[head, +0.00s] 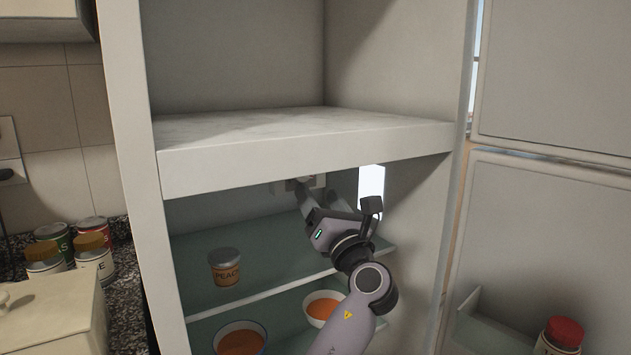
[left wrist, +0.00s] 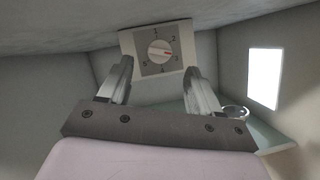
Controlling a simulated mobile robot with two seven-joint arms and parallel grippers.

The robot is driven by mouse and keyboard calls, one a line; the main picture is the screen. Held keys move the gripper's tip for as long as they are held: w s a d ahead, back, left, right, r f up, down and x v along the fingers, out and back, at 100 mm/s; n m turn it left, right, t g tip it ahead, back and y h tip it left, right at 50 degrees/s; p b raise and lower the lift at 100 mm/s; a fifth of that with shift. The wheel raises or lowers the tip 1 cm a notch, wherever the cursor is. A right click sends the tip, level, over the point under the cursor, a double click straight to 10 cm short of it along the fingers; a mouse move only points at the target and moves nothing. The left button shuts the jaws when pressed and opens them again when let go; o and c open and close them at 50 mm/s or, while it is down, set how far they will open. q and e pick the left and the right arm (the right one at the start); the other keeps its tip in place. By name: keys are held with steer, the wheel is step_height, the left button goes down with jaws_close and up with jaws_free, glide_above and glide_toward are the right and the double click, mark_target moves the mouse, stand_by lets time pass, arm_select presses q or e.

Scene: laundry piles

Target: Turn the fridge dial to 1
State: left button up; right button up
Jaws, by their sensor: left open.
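In the head view the dial box (head: 291,185) shows under the upper shelf, partly hidden by my gripper. My left gripper (head: 324,190) is inside the fridge, open and empty. Its fingers (left wrist: 158,82) are spread below and either side of the dial, apparently short of it. My right gripper is not in view.
A thick white slab (head: 300,150) lies close above my gripper. A bright light panel (head: 371,187) is on the right. The open door (head: 545,235) stands at right.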

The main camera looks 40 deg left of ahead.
arm_select(q)
steer(key=x, duration=0.5)
steer(key=shift+w+a+r, duration=0.15)
steer(key=shift+w+a, duration=0.05)
steer(key=shift+a, duration=0.1)
steer(key=c, duration=1)
